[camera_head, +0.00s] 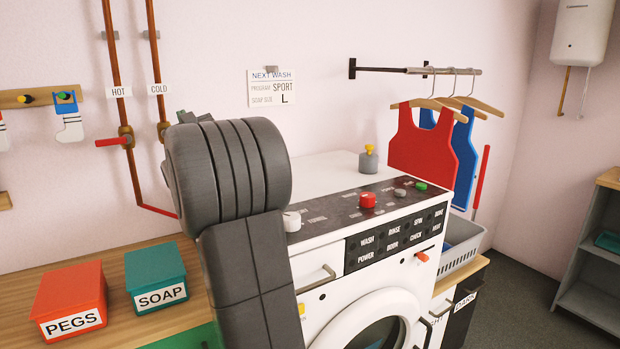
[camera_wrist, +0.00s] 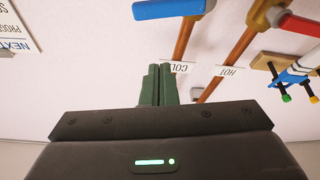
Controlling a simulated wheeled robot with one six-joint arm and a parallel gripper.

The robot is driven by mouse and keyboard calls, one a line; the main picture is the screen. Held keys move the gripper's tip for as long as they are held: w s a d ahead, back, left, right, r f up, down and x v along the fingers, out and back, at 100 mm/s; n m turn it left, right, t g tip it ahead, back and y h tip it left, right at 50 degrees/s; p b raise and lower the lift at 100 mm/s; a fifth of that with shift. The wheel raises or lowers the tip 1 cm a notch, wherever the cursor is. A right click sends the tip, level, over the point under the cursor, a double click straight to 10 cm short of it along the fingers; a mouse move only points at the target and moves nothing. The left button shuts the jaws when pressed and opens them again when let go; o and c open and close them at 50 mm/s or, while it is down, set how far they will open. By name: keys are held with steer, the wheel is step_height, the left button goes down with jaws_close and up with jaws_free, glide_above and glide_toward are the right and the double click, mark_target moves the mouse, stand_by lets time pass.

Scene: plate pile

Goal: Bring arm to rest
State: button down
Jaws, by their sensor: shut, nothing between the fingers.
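My gripper (camera_wrist: 158,85) shows in the wrist view as two dark green fingers held together, shut and empty. The fingers point toward the pale wall near the COLD label, touching nothing that I can see. The wrist view looks upside down. In the head view my grey arm rises in front of the washing machine (camera_head: 330,262) and hides part of its left side.
Hot and cold pipes (camera_head: 117,70) with a red lever run down the wall at left. A PEGS box (camera_head: 70,290) and SOAP box (camera_head: 155,270) stand on the wooden counter. Red and blue bibs (camera_head: 420,140) hang at right. Floor shows clear at lower right.

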steer(key=v, duration=0.6)
steer(key=p+x, duration=0.2)
steer(key=x, duration=0.5)
steer(key=s+a+n+g+y+p, duration=0.1)
steer(key=a+n+g+p, duration=0.2)
steer(key=a+n+p, duration=0.45)
steer(key=s+a+n+g+p, duration=0.2)
steer(key=n+g+p, duration=0.15)
steer(key=n, duration=0.75)
steer(key=s+d+m+b, duration=0.1)
steer(key=s+d, duration=0.3)
steer(key=d, duration=0.5)
steer(key=shift+s, duration=0.4)
steer(key=shift+f+t+h, duration=0.15)
steer(key=shift+t+h, duration=0.15)
steer(key=shift+t, duration=0.15)
